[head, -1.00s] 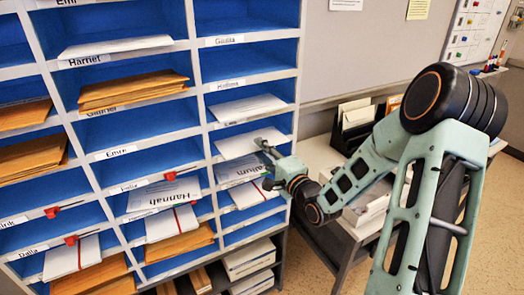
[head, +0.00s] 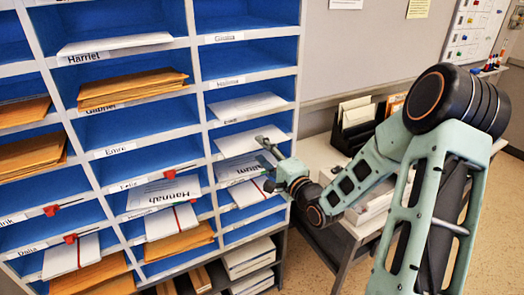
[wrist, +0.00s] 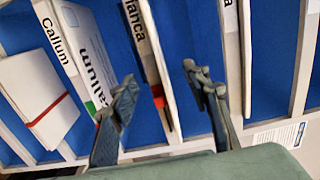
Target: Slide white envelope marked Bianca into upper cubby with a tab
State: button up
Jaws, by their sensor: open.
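In the wrist view, turned on its side, a cubby label reading "anca" (wrist: 139,28) shows, its start cut off. A white envelope (wrist: 165,65) lies nearly edge-on beside that label, with a red tab (wrist: 157,97) at the shelf edge. My gripper (wrist: 163,98) is open, and the envelope's outer end appears between its fingers. No name can be read on this envelope. In the head view, my gripper (head: 268,153) is at the front of the right column, by a white envelope (head: 238,144) that sticks out of its cubby.
A Callum envelope (wrist: 92,55) lies in the neighbouring cubby. Other cubbies hold orange envelopes (head: 130,88) and a Hannah envelope (head: 165,193). Red tabs (head: 70,239) mark some cubbies. A side table (head: 320,155) with a dark paper holder (head: 352,130) stands right of the rack.

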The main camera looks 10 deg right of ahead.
jog(key=v, duration=0.9)
jog(key=shift+s+p, duration=0.25)
jog(key=shift+p, duration=0.15)
dwell(0.4)
jog(key=shift+f, duration=0.1)
